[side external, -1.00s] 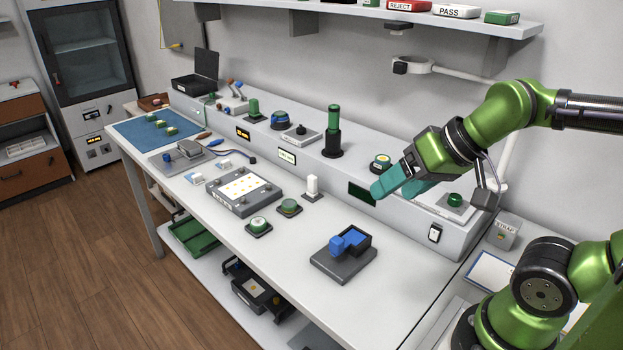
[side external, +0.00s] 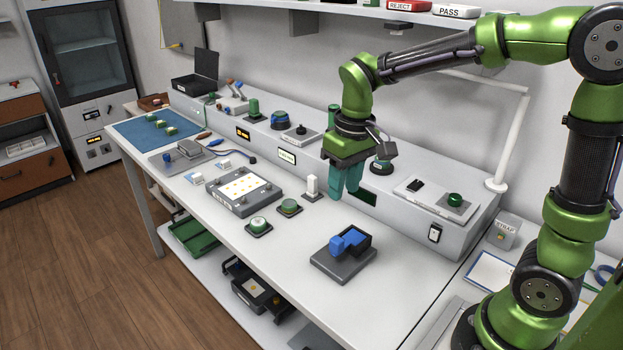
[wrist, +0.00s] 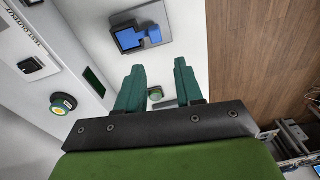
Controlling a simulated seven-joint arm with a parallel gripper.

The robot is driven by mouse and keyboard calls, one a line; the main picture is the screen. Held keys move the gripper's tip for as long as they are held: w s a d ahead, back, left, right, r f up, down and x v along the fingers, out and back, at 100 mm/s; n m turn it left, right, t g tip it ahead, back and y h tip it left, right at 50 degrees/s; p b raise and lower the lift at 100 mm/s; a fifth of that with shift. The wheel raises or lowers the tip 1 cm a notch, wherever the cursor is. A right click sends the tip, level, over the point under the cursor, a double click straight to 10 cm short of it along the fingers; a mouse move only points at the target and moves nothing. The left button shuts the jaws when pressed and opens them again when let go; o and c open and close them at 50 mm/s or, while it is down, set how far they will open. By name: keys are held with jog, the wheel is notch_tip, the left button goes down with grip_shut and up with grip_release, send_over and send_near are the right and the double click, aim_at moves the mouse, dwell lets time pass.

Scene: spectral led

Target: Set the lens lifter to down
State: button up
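No part is clearly labelled as the lens lifter, so I cannot tell for certain which one it is. A small white upright piece (side external: 312,185) on a dark base stands on the bench in the side view, just left of my gripper (side external: 344,193). My gripper points down above the bench, in front of the raised console. Its two teal fingers are apart and empty in the wrist view (wrist: 157,80). The blue-topped dark fixture (side external: 345,252) sits nearer the bench front.
The grey console (side external: 425,222) runs along the back, carrying knobs and a dark display. The bench right of the blue fixture is mostly clear.

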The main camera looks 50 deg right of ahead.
aim_at(337, 240)
jog(key=shift+n+g, duration=0.4)
jog(key=shift+n, duration=0.1)
jog(key=f, duration=0.5)
jog(key=w+f, duration=0.1)
jog(key=f, duration=1)
jog(key=shift+w+d, duration=0.15)
jog(key=shift+d, duration=0.1)
jog(key=shift+c, duration=0.3)
grip_shut()
